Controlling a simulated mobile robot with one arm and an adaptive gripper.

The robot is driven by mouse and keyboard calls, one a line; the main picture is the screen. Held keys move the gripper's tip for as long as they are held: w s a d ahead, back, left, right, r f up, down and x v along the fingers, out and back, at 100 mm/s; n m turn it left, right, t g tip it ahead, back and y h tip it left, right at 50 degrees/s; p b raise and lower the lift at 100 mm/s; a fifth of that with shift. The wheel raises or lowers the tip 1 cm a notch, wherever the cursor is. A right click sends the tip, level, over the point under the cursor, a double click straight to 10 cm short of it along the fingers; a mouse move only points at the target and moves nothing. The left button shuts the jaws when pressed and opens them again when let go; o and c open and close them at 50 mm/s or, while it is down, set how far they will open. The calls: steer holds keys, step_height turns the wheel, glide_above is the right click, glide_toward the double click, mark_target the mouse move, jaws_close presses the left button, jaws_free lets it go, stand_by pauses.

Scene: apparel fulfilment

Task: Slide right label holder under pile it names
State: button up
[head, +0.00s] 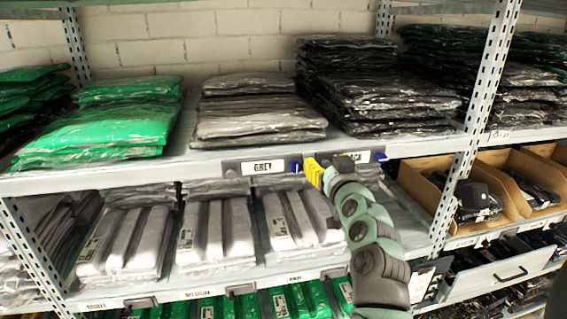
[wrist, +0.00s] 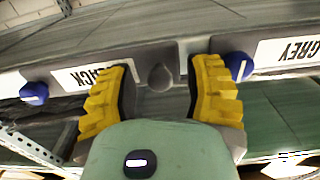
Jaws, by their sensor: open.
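The BLACK label holder (head: 353,156) is the right one on the upper shelf's front edge, below the left part of the black pile (head: 375,90). A blue knob (head: 381,157) is at its right end. The GREY label holder (head: 263,167) is to its left, below the grey pile (head: 255,112). The wrist view is upside down: BLACK (wrist: 95,77) is left, GREY (wrist: 293,50) right. My gripper (head: 314,173) is open at the BLACK holder's left end. In the wrist view, its yellow fingers (wrist: 160,92) stand either side of a dark grey knob (wrist: 160,77), with a gap on both sides.
The GREY holder's blue knob (wrist: 238,65) is very close to one finger; contact is unclear. A green pile (head: 105,122) lies left on the same shelf. White packs (head: 215,235) fill the shelf below. A metal upright (head: 470,140) stands right, before cardboard bins (head: 520,195).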

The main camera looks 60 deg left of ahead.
mark_target(388, 151)
steer(key=shift+o, duration=0.2)
jaws_close()
stand_by(0.4)
steer(key=w+d+b, duration=0.2)
steer(key=w+b, duration=0.2)
steer(key=b, duration=0.2)
steer(key=w+d+b, duration=0.2)
steer(key=w+b, duration=0.3)
steer(key=b, duration=0.1)
steer(key=w+d+b, duration=0.2)
steer(key=w+b, duration=0.3)
steer(key=b, duration=0.1)
steer(key=shift+f+b, duration=0.2)
steer(key=shift+b, duration=0.2)
steer(key=shift+w+d+r+b, duration=0.2)
steer(key=shift+w+b, duration=0.25)
steer(key=shift+w, duration=0.05)
steer(key=shift+w+d+r+b, duration=0.15)
steer(key=shift+w+d+b, duration=0.05)
steer(key=shift+w+b, duration=0.25)
